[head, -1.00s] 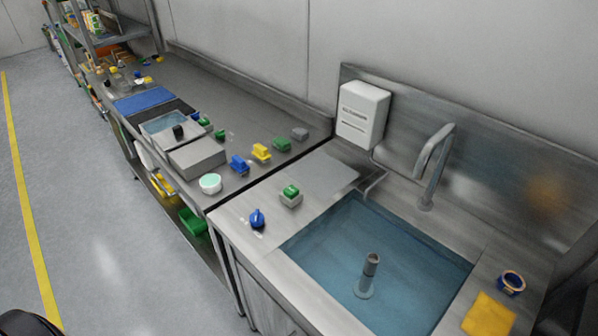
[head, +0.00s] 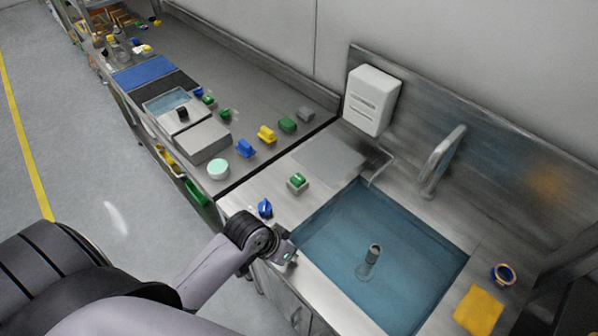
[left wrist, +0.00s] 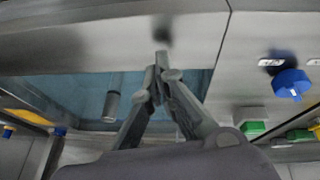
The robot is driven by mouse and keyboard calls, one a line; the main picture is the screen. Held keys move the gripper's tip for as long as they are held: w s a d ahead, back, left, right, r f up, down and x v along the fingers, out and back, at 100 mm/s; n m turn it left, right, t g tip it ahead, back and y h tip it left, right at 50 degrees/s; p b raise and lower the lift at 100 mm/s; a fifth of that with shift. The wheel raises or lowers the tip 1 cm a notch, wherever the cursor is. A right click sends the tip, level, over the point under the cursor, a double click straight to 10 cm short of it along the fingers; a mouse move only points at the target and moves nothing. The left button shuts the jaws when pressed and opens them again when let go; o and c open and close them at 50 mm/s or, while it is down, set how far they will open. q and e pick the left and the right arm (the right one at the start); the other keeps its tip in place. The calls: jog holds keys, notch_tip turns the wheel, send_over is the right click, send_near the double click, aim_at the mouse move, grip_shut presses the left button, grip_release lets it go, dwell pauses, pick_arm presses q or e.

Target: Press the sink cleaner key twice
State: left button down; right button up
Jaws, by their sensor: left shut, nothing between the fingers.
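A green key on a small grey block (head: 297,181) stands on the steel deck left of the sink. A blue knob (head: 265,208) stands nearer the deck's front edge. Which one is the sink cleaner key I cannot tell. In the left wrist view the blue knob (left wrist: 291,84) is at the right and a green piece (left wrist: 254,129) is lower right. My left gripper (head: 286,254) is near the sink's front edge, below and right of the blue knob and apart from it. Its fingers (left wrist: 157,75) are together and empty. My right gripper is not in view.
The sink (head: 340,235) holds bluish water and an upright pipe (head: 373,258). A faucet (head: 438,165) and a white wall box (head: 372,100) stand behind. A yellow cloth (head: 479,309) and blue-rimmed roll (head: 503,274) lie at right. Several coloured pieces sit on the left counter.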

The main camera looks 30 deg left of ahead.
pick_arm(q)
jog(key=shift+n+t+h, duration=0.6)
jog(key=shift+n+h, duration=0.1)
jog(key=shift+h, duration=0.2)
jog(key=w+a+r, duration=0.1)
jog(key=w, duration=0.3)
jog(key=w+a+r, duration=0.1)
jog(key=w+r, duration=0.1)
jog(key=w, duration=0.2)
jog(key=w+a+r, duration=0.1)
jog(key=w+a, duration=0.1)
jog(key=w, duration=0.3)
jog(key=shift+a+r+p, duration=0.1)
jog(key=shift+r+p, duration=0.15)
jog(key=shift+p, duration=0.1)
jog(key=w+a+r+n+t+h, duration=0.1)
jog(key=w+a+r+n+t, duration=0.1)
jog(key=w+a+r, duration=0.4)
jog(key=w+r, duration=0.2)
jog(key=w, duration=0.2)
jog(key=shift+r+p, duration=0.3)
jog(key=shift+s+a+f, duration=0.1)
jog(key=b, duration=0.7)
send_over(296, 176)
notch_tip(296, 176, down, 7)
jog(key=shift+s+f, duration=0.1)
jog(key=shift+f, duration=0.1)
jog(key=shift+f+b, duration=0.45)
jog(key=shift+f, duration=0.2)
